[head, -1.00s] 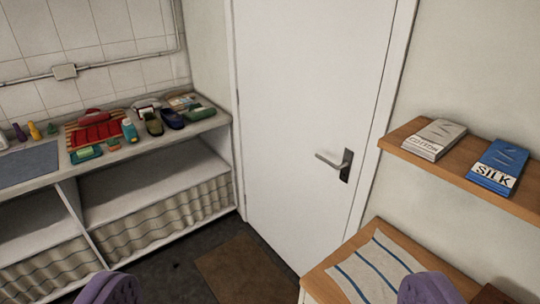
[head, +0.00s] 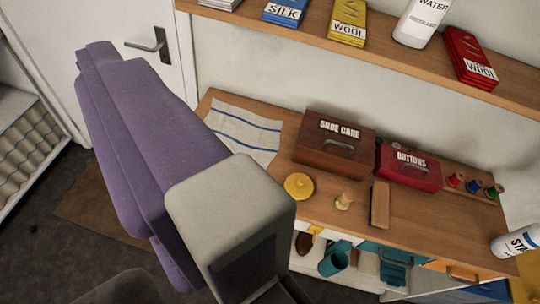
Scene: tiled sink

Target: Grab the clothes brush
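A flat wooden block (head: 380,205) lies on the wooden table near its front edge, in front of the red buttons box. It could be the clothes brush, but I cannot see bristles. My gripper's purple padded part (head: 150,145) and a grey block of my arm fill the left and middle of the view, to the left of the table goods and apart from the wooden block. I cannot make out separate fingertips or anything held.
On the table (head: 330,205) are a shoe care box (head: 333,147), buttons box (head: 408,168), thread spools (head: 474,186), yellow tin (head: 299,186), small wooden knob (head: 344,201) and striped cloth (head: 245,133). A shelf (head: 385,50) overhangs it. A starch bottle (head: 515,242) stands right.

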